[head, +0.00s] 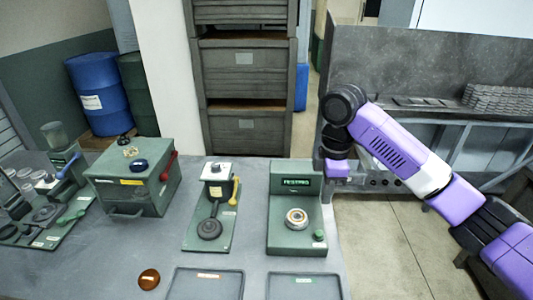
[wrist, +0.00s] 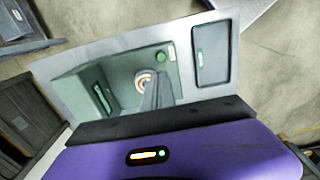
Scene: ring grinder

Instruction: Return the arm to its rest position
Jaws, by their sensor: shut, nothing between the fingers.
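My purple arm reaches in from the right in the head view, bent at a dark joint. Its wrist end (head: 337,168) hangs beside the right side of the green display unit; the fingertips cannot be made out there. In the wrist view my gripper (wrist: 160,82) is shut and empty, its grey fingers in front of the green unit. The green display unit (head: 295,182) has a lit screen, a green button and a round ring-like part (head: 297,217) on its face. The ring part also shows in the wrist view (wrist: 145,78), partly hidden by the fingers.
On the grey bench (head: 150,250) stand a lever press (head: 211,205), a green box with a red handle (head: 135,188) and two dark trays (head: 205,284), (head: 304,287). A small brown round piece (head: 149,279) lies in front. Open floor (head: 385,250) lies right of the bench.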

